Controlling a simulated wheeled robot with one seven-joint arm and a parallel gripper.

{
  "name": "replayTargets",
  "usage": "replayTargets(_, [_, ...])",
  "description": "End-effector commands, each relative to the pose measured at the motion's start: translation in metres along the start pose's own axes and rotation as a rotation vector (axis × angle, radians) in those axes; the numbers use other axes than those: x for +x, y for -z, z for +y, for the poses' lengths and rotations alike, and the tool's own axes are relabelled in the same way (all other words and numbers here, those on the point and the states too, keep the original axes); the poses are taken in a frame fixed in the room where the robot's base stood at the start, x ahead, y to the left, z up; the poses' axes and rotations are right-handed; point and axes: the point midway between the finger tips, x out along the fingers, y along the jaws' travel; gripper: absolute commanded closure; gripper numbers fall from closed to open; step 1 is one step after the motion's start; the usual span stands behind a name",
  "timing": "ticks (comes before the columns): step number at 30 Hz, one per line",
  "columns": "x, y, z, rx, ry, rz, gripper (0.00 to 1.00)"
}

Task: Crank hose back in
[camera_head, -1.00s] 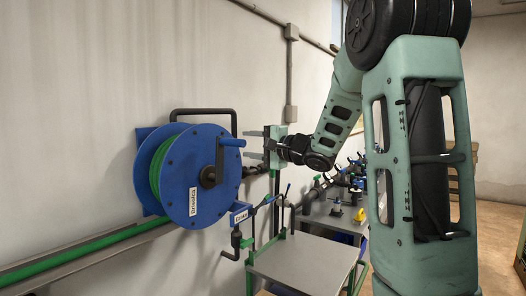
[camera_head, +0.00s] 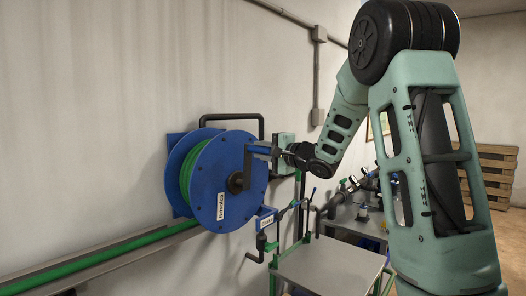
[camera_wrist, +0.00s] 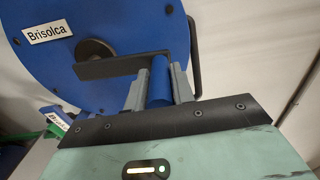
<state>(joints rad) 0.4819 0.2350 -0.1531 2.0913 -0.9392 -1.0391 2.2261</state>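The blue hose reel (camera_head: 222,183) is mounted at the wall, with green hose (camera_head: 184,180) wound between its discs. It also shows in the wrist view (camera_wrist: 100,72). A black crank arm (camera_wrist: 110,68) runs from the hub to a blue crank handle (camera_wrist: 160,84). In the head view the handle (camera_head: 258,149) is at the reel's upper right. My gripper (camera_wrist: 160,88) has one grey finger on each side of the handle, close against it with no clear gap. In the head view my gripper (camera_head: 270,150) meets the handle from the right.
A black frame bar (camera_head: 236,116) arches over the reel. A grey table (camera_head: 330,268) stands below right, with fittings and a second bench (camera_head: 352,220) behind. A pallet (camera_head: 490,172) leans at the far right.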

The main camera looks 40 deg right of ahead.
Motion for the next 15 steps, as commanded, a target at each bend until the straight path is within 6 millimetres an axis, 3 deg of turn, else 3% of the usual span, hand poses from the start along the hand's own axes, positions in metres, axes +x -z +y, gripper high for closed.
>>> replayTargets(8, [0.000, -0.004, 0.001, 0.001, 0.000, -0.001, 0.89])
replayTargets(15, [0.000, -0.036, 0.006, 0.003, -0.003, -0.005, 0.89])
